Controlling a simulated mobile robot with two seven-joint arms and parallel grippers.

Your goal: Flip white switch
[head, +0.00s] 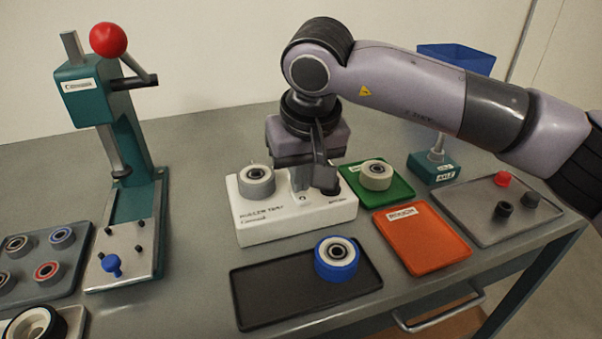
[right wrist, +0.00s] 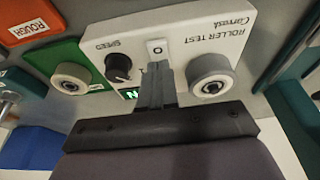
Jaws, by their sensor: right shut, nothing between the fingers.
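The white roller test box (head: 290,221) stands in the middle of the bench. In the right wrist view, the roller test box (right wrist: 195,28) shows a small white switch (right wrist: 157,46) marked "O" on its top face. My right gripper (head: 301,187) points down over the box and is shut and empty. In the right wrist view, the fingertips of my right gripper (right wrist: 155,68) are just beside the switch; I cannot tell whether they touch it. My left gripper is not in view.
A black speed knob (right wrist: 118,67) and a grey roller (right wrist: 212,77) flank the switch. A green tray (head: 397,189), an orange tray (head: 437,246) and a black tray (head: 265,300) with a blue roller (head: 336,259) surround the box. A teal press (head: 140,165) stands left.

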